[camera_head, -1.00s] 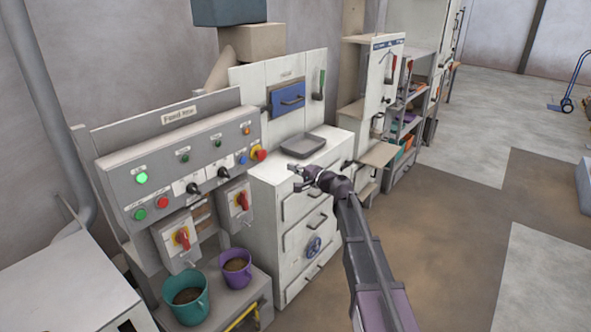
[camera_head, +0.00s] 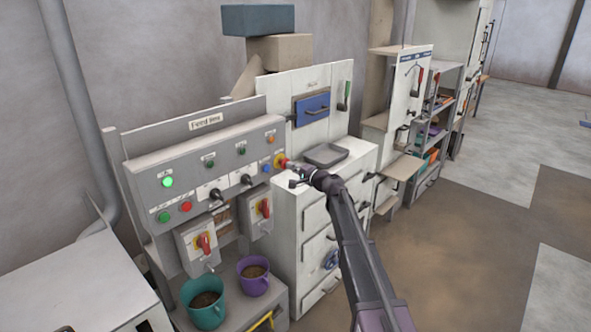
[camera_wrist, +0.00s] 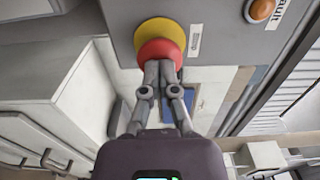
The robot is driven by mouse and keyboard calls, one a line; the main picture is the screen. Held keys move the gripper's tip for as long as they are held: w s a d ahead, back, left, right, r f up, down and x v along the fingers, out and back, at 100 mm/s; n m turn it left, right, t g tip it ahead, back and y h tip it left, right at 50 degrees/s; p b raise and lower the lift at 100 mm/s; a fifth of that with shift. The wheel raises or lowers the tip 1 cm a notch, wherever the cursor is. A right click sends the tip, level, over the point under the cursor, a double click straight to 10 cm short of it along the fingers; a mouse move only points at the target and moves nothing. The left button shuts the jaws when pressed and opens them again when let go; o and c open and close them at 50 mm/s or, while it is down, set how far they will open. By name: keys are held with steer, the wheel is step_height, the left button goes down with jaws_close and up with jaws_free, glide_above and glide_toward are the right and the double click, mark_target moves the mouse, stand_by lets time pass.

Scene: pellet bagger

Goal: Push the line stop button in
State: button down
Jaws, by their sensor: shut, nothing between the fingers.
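The line stop button is most likely the red mushroom button on a yellow collar (camera_head: 280,160) at the right end of the grey control panel. It shows large in the wrist view (camera_wrist: 160,48). My gripper (camera_head: 294,172) is in front of it, and in the wrist view (camera_wrist: 158,68) its closed fingertips overlap the lower edge of the red cap. The fingers are shut with nothing between them. They look at or very near the cap; I cannot tell whether they touch or how far in the button is.
The control panel (camera_head: 205,172) also carries a lit green button (camera_head: 167,182), a red button (camera_head: 185,206) and black selector knobs. An orange lamp (camera_wrist: 261,9) is near the stop button. A grey tray (camera_head: 326,155) lies on the white cabinet to the right. Teal (camera_head: 205,313) and purple (camera_head: 253,286) buckets stand below.

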steer(key=shift+w+a+r, duration=0.25)
steer(key=shift+w+a, duration=0.4)
steer(key=shift+a, duration=0.2)
steer(key=v, duration=1.5)
steer(key=shift+f, duration=0.1)
